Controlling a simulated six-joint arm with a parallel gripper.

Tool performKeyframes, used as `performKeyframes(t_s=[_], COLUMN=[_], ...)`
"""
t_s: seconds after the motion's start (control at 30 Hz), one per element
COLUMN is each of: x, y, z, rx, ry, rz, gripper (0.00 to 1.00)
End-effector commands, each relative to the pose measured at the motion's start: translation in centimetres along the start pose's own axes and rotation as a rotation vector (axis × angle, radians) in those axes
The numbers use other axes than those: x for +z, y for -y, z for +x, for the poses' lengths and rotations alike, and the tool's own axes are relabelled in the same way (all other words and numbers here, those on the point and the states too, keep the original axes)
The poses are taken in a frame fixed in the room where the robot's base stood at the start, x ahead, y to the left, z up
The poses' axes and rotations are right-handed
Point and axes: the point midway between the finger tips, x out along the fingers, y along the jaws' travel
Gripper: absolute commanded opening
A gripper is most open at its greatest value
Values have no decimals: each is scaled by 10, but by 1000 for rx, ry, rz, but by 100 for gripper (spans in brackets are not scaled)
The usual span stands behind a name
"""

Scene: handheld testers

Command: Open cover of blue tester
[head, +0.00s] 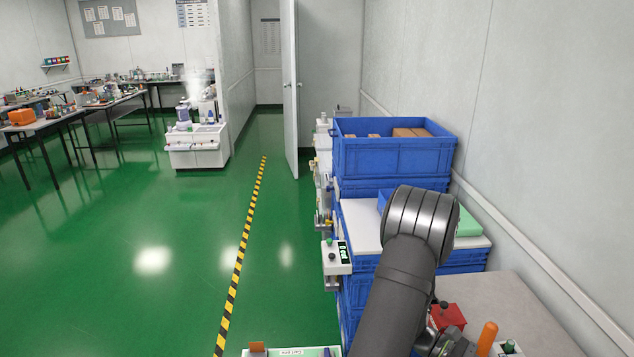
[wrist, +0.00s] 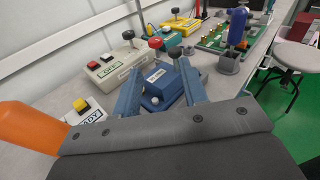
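The blue tester (wrist: 158,78) is in the middle of the wrist view, a blue box with a pale label on its raised top and a small white knob at its near side. Its cover looks shut, though I cannot make out its hinge. My gripper (wrist: 159,67) is open, with one grey-blue finger on the left and one on the right of the tester in the picture. I cannot tell whether either finger touches it. In the head view, I cannot make out the tester or my fingertips, and my dark arm fills the lower right.
Near the tester stand a beige box with a red button (wrist: 110,70), a teal box (wrist: 166,45), a yellow box (wrist: 178,28) and a white box with a yellow button (wrist: 86,112). An orange object (wrist: 28,125) is close on the left. A blue cylinder (wrist: 237,27) stands beyond.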

Motion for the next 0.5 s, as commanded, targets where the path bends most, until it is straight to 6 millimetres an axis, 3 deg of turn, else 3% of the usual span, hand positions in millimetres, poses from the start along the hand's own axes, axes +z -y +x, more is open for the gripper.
performKeyframes(t_s=[0.5], x=[-1], y=[1], z=[97], rx=[-4], ry=[-1], rz=[-1], gripper=[40])
